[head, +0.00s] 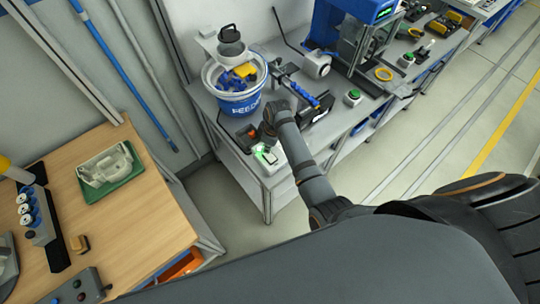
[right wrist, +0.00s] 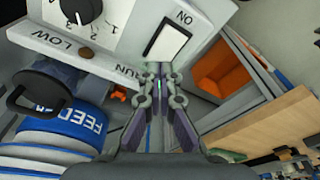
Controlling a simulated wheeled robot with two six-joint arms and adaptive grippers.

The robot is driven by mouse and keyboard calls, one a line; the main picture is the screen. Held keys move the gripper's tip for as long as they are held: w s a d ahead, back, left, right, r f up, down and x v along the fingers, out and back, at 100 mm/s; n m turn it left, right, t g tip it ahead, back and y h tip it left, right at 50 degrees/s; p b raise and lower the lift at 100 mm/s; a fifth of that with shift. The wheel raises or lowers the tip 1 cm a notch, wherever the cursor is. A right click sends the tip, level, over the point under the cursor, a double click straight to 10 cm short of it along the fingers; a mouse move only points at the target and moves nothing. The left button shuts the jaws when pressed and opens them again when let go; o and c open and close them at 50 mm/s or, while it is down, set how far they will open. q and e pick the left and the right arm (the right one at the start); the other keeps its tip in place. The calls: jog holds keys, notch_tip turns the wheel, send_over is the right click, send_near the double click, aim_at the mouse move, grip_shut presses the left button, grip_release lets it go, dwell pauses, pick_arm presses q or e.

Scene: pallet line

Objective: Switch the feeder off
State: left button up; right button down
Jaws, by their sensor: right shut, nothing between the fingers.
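The feeder (head: 238,103) is a blue and white bowl unit lettered FEEDER on the grey bench; it also shows at the lower left of the right wrist view (right wrist: 75,122). Its pale control box (head: 270,163) sits at the bench's near corner with a green glow. In the right wrist view the box face (right wrist: 125,40) carries a dial (right wrist: 75,12), a white rocker switch (right wrist: 168,38) and the letters LOW, RUN and ON. My right gripper (right wrist: 158,72) is shut and empty, its tips just below the rocker; contact cannot be told. My left gripper is out of view.
A blue and black mechanism (head: 300,100) and a green button box (head: 352,97) stand along the bench. A wooden table (head: 130,220) with a green tray (head: 112,180) is at left. Floor shows between table and bench.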

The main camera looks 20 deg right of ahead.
jog(key=shift+f+b, duration=0.5)
jog(key=shift+f, duration=0.5)
dwell(0.7)
jog(key=shift+r, duration=0.1)
notch_tip(320, 180, up, 2)
jog(key=shift+r+p, duration=0.25)
jog(key=shift+p, duration=1)
jog(key=shift+r, duration=2.2)
